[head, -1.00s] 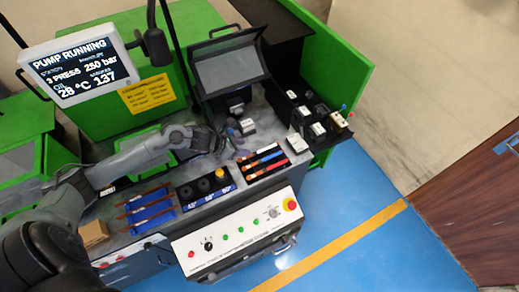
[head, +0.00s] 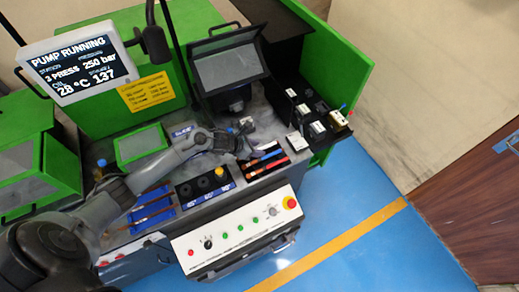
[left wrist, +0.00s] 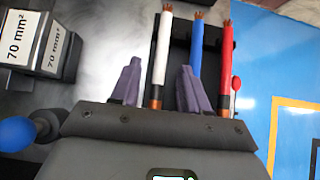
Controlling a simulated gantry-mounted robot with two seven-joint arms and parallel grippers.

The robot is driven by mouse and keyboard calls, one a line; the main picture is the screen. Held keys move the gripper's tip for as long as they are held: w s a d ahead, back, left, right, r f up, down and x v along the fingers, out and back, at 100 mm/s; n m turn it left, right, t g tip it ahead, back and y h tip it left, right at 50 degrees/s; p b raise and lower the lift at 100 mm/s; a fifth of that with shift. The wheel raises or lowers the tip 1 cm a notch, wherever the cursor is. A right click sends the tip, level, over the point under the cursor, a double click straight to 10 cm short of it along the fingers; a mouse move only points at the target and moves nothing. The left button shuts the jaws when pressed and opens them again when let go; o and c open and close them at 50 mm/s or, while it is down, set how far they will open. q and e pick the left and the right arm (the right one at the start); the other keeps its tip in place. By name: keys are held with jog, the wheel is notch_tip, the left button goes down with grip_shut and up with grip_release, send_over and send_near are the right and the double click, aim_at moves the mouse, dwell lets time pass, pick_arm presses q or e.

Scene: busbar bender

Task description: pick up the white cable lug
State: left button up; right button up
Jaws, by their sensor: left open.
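The white cable lug (left wrist: 161,50) is a white-sleeved rod with copper at both ends, seen in the left wrist view. It lies in a dark tray (left wrist: 180,50) beside a blue one (left wrist: 196,55) and a red one (left wrist: 226,60). My left gripper (left wrist: 160,66) is open, its two purple fingers on either side of the white lug in the picture. Whether they touch it or are still above it I cannot tell. My right gripper is not in view.
A block marked 70 mm² (left wrist: 52,45) and a blue knob (left wrist: 17,133) stand left of my gripper in the wrist view. In the head view a control panel (head: 238,232) is in front, and a dark bending machine (head: 228,72) stands behind.

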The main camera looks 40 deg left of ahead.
pick_arm(q)
grip_shut()
jog(key=shift+r, duration=0.1)
dwell(0.4)
